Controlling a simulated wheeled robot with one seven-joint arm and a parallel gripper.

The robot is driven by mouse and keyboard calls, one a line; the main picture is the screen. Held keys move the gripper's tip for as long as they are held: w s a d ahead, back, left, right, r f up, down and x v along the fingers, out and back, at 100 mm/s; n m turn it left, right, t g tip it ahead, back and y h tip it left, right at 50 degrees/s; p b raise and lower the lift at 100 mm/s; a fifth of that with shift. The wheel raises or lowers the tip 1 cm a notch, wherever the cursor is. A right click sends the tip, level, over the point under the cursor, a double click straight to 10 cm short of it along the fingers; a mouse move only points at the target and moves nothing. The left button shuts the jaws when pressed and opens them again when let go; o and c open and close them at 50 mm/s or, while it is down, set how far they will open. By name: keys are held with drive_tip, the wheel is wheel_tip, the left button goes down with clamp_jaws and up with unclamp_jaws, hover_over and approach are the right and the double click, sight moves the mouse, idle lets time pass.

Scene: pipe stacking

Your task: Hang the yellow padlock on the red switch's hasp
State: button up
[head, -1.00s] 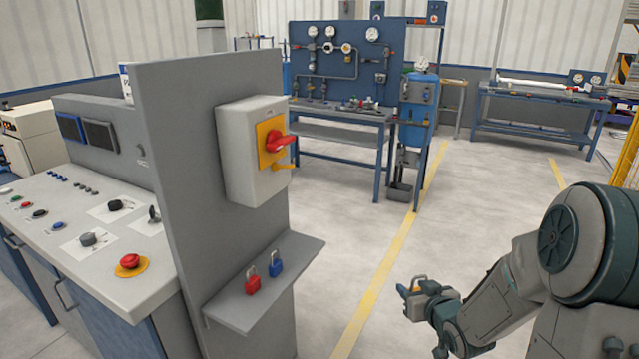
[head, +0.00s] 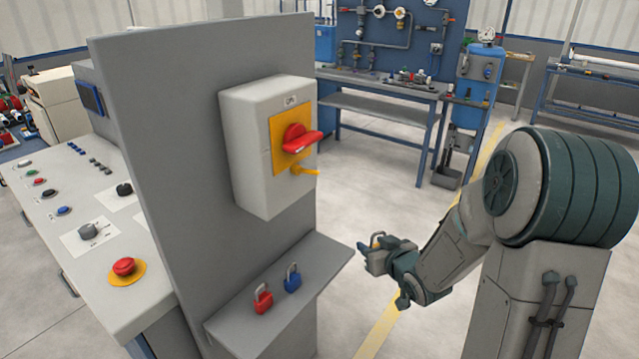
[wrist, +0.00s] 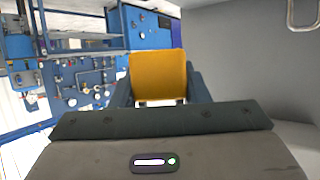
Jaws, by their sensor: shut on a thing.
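The red switch (head: 300,139) sits on a yellow plate on a light grey box, fixed to a grey upright panel. Its yellow hasp (head: 305,171) sticks out to the right below the red handle. My gripper (head: 373,257) is right of and lower than the switch box, just off the right end of the panel's shelf. In the wrist view, the yellow padlock (wrist: 158,75) is a yellow block between my two dark fingers, which are shut on it. Its shackle is hidden in the wrist view. The padlock is apart from the hasp.
A red padlock (head: 263,299) and a blue padlock (head: 292,279) stand on the grey shelf (head: 325,262) below the switch. A control console (head: 70,215) is at the left. A blue workbench (head: 385,95) stands behind. Open floor lies between bench and panel.

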drive_tip(key=s+a+r+n+g+y+p, duration=0.1)
drive_tip(key=a+r+n+y+p, duration=0.25)
drive_tip(key=r+p, duration=0.4)
drive_tip(key=n+g+y+p, duration=0.3)
drive_tip(key=g+p, duration=0.1)
drive_tip(key=p, duration=0.2)
approach(293, 185)
wheel_tip(293, 185, down, 2)
drive_tip(key=s+d, duration=0.2)
drive_tip(key=shift+t, duration=0.3)
drive_tip(key=shift+w+a+f+b, duration=0.2)
drive_tip(key=shift+w+a+b, duration=0.4)
drive_tip(key=shift+w+a, duration=0.45)
drive_tip(key=shift+w+a+f+b, duration=0.2)
drive_tip(key=shift+w+a+b, duration=0.45)
drive_tip(key=shift+w+a, duration=0.4)
drive_tip(key=shift+w+a+f+b, duration=0.15)
drive_tip(key=shift+w+a+b, duration=0.55)
drive_tip(key=shift+a, duration=0.6)
drive_tip(key=shift+w+a, duration=0.1)
drive_tip(key=shift+a+n, duration=0.15)
drive_tip(key=shift+n, duration=0.1)
